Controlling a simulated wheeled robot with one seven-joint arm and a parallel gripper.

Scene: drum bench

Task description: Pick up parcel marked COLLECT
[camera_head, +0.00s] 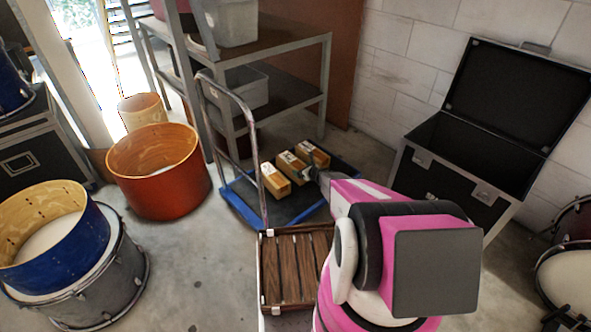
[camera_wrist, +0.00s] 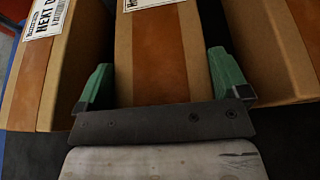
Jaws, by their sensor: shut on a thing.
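Three brown parcels lie side by side on the platform trolley in the head view: a left one (camera_head: 274,181), a middle one (camera_head: 291,165) and a right one (camera_head: 313,152). My gripper (camera_head: 309,173) is at the middle parcel. In the wrist view its green fingers (camera_wrist: 160,75) are shut on the sides of the middle parcel (camera_wrist: 160,45), between the left parcel (camera_wrist: 72,60) and the right parcel (camera_wrist: 262,45). The middle parcel's white label is almost wholly cut off, so I cannot read it. The left parcel's visible label part does not show COLLECT.
The blue-edged trolley (camera_head: 243,211) has an upright metal handle. A wooden slatted tray (camera_head: 296,268) is nearer me. An open black case (camera_head: 455,180) stands right, a metal shelf (camera_head: 285,45) behind. Drums, including an orange one (camera_head: 160,185), stand left. Floor between is clear.

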